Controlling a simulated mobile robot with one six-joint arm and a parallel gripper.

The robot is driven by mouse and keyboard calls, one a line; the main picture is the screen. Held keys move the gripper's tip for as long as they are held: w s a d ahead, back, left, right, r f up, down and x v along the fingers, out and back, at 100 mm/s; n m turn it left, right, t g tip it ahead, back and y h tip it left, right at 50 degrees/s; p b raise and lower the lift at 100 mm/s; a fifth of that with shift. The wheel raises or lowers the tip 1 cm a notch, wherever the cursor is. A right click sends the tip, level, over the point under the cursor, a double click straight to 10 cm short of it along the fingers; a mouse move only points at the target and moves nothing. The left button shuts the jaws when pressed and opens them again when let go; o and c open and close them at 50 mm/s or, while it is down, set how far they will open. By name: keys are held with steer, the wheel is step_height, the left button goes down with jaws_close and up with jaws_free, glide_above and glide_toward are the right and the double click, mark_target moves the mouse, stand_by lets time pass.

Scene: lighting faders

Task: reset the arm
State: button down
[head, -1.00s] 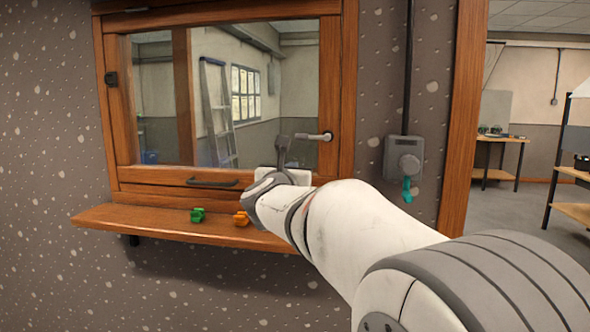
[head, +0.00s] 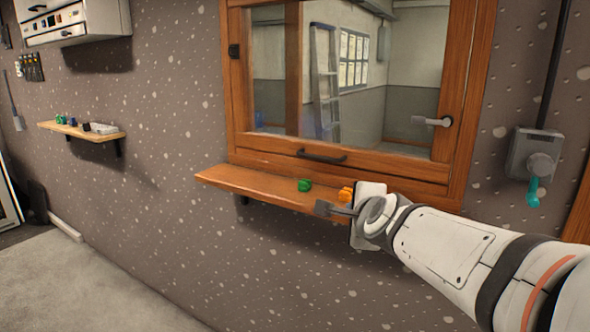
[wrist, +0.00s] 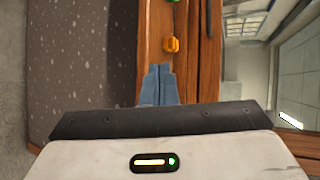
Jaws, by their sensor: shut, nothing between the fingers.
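My arm reaches in from the lower right of the head view, and my gripper (head: 324,208) points left at the front of the wooden window ledge. In the wrist view my gripper (wrist: 159,85) shows two blue-grey fingers closed together with nothing between them. An orange object (wrist: 171,45) lies on the ledge just beyond the fingertips, apart from them. In the head view the orange object (head: 345,194) is partly hidden by my wrist, and a green object (head: 305,185) sits to its left.
The ledge (head: 235,180) juts out below a wooden-framed window (head: 345,157) with a handle. A grey wall box (head: 536,153) with a teal lever is at right. A small shelf (head: 80,131) holds several items at far left. Open floor (head: 95,285) lies lower left.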

steer(key=s+d+f+n+g+p, duration=0.1)
steer(key=s+f+n+g, duration=0.2)
steer(key=s+n, duration=0.3)
steer(key=s+d+f+n+g+p, duration=0.1)
steer(key=s+f+n+g, duration=0.3)
steer(key=s, duration=0.4)
steer(key=s+d+f+n+g+h+p, duration=0.1)
steer(key=s+f+n+g, duration=0.3)
steer(key=s+n, duration=0.4)
steer(key=shift+f+n+p, duration=0.4)
steer(key=shift+f+p, duration=0.35)
steer(key=shift+f, duration=0.05)
